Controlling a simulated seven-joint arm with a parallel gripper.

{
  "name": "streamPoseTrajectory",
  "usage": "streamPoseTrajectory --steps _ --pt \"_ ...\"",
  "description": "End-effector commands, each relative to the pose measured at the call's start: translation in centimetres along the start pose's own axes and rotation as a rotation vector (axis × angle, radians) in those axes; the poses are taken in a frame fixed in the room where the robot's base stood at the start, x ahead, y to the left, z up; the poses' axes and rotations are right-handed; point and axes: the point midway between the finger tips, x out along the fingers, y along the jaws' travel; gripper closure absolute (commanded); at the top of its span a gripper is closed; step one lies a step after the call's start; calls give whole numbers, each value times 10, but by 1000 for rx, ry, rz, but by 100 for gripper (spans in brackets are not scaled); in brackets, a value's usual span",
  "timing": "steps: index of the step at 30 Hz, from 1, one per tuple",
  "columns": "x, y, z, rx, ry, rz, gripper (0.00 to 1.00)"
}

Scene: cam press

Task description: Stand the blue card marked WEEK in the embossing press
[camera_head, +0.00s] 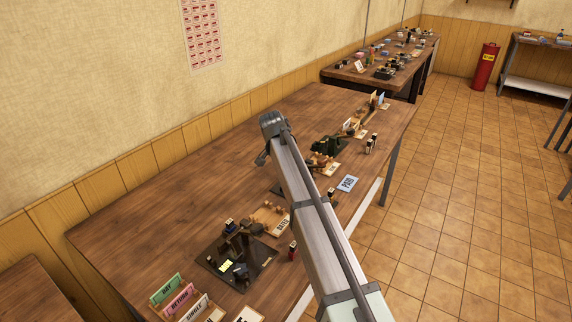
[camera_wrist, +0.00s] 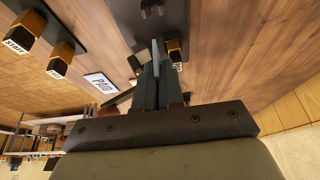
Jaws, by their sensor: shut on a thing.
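In the wrist view my gripper (camera_wrist: 157,88) is shut on a thin pale blue card (camera_wrist: 155,50), seen nearly edge-on and upright between the fingertips. Its marking cannot be read from this angle. A dark base with a small post (camera_wrist: 150,12) lies just beyond the card; it may be the embossing press. I cannot tell whether the card touches it. In the head view a dark green device (camera_head: 325,146) stands on the table just right of my arm, and may be the same press. My gripper and the held card are hidden behind my arm there.
Small blocks flank the fingertips, one with a label (camera_wrist: 174,50). Several marked cards (camera_head: 180,298) stand in front, near a black plate (camera_head: 213,272). Bare wood lies along the wall.

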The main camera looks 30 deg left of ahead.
Motion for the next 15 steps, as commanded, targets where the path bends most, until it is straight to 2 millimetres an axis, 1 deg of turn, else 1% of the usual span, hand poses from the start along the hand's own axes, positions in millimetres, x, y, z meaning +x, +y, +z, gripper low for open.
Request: streamPoseTrajectory --steps 8,15 --pt "8 0 4 0 0 0 100" --pt "21 0 9 0 0 0 100"
